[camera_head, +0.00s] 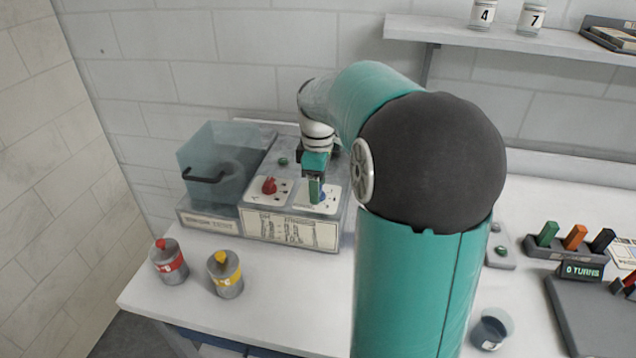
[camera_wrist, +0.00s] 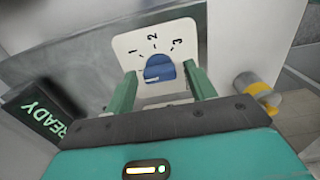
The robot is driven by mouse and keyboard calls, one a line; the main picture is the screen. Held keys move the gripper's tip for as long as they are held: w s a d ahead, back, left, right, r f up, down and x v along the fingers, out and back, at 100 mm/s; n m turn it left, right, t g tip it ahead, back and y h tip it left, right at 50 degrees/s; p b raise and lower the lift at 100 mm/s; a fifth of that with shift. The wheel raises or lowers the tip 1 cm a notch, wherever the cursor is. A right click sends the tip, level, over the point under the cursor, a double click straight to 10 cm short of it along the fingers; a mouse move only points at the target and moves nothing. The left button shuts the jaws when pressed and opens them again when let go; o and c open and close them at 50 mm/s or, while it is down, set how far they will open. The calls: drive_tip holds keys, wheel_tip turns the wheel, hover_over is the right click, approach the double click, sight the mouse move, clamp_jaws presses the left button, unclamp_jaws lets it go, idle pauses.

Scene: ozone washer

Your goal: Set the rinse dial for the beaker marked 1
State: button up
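A blue dial (camera_wrist: 158,69) sits on a white plate (camera_wrist: 136,42) marked 1, 2 and 3 in the wrist view. Which mark it points to is not clear. My gripper (camera_wrist: 160,88) is open, with one green finger on each side of the dial and visible gaps. In the head view my gripper (camera_head: 316,190) points down over the right plate of the washer (camera_head: 290,229), and the blue dial (camera_head: 332,196) is partly hidden behind it. A red dial (camera_head: 269,186) is on the left plate. A small beaker (camera_head: 492,329) stands at the front right; its mark is unclear.
A clear, handled chamber (camera_head: 212,165) is at the washer's left. Red-labelled (camera_head: 170,261) and yellow-labelled (camera_head: 225,274) bottles stand in front. A dark READY display (camera_wrist: 42,112) is near my gripper. Jars marked 4 (camera_head: 484,14) and 7 (camera_head: 531,18) are on the shelf.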

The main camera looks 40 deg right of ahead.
drive_tip(key=c, duration=0.8)
drive_tip(key=shift+m, duration=0.3)
drive_tip(key=m, duration=0.4)
drive_tip(key=shift+r, duration=0.1)
drive_tip(key=shift+m, duration=2.1)
drive_tip(key=o, duration=1)
